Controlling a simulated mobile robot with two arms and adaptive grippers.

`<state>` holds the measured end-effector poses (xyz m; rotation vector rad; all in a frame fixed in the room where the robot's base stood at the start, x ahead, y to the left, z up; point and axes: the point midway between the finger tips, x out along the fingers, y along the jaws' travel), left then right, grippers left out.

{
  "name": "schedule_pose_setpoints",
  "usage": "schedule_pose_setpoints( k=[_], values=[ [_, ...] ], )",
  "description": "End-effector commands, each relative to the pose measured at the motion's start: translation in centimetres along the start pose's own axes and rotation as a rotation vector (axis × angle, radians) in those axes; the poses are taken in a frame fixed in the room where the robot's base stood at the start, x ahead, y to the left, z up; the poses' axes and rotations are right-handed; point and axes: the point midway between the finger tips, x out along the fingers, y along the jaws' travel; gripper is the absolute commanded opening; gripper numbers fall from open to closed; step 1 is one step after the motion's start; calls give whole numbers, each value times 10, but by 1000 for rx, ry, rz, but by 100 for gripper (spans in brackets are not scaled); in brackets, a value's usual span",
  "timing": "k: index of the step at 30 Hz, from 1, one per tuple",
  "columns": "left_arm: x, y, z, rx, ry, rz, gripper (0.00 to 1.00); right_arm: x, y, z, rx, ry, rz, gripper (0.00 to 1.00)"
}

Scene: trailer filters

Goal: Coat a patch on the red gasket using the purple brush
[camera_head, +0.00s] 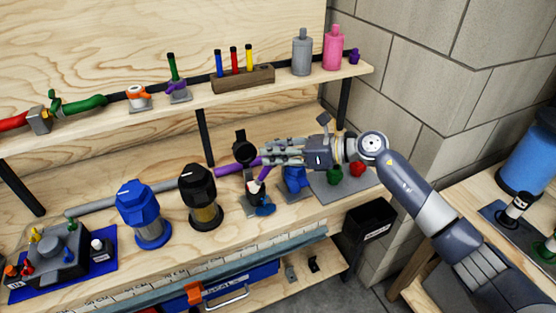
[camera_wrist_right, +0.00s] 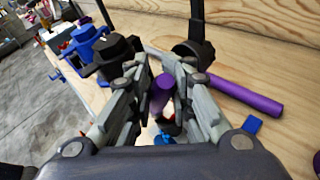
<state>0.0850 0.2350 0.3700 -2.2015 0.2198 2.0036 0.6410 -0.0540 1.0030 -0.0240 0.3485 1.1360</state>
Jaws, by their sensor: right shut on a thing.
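My right gripper (camera_head: 262,160) is over the middle of the workbench, its fingers closed around a purple handle. In the right wrist view the purple brush handle (camera_wrist_right: 159,97) stands between the fingertips (camera_wrist_right: 166,92); its lower end is hidden. A small red and white part (camera_wrist_right: 171,127) shows just below it, and I cannot tell what it belongs to. A small red piece (camera_head: 357,169) sits on a grey mat at the right; whether it is the red gasket is unclear. No red gasket shows clearly. My left gripper is not in view.
A purple bar (camera_wrist_right: 245,97) lies beside the gripper, near a black round part (camera_head: 242,150). Blue (camera_head: 145,215) and black (camera_head: 200,197) filter units stand to the left. A shelf (camera_head: 300,88) with bottles runs above, and a block wall (camera_head: 440,90) stands at the right.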

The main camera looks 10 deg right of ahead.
Motion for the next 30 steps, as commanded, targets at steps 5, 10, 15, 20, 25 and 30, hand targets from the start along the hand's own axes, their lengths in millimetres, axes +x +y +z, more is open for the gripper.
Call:
schedule_pose_setpoints(
  k=[5, 10, 15, 20, 25, 30],
  values=[
    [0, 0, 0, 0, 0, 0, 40, -3, 0, -9, -2, 15, -8, 0],
    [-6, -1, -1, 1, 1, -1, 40, -14, 11, -14, 0, 21, -6, 0],
    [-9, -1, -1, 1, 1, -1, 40, -24, 20, -18, 1, 19, -5, 0],
    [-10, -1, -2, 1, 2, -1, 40, -28, 26, -17, 0, 13, -3, 0],
    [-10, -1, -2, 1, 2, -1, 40, -29, 26, -16, 0, 10, -2, 0],
    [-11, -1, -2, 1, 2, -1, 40, -29, 26, -13, 0, 8, -2, 0]
  ],
)
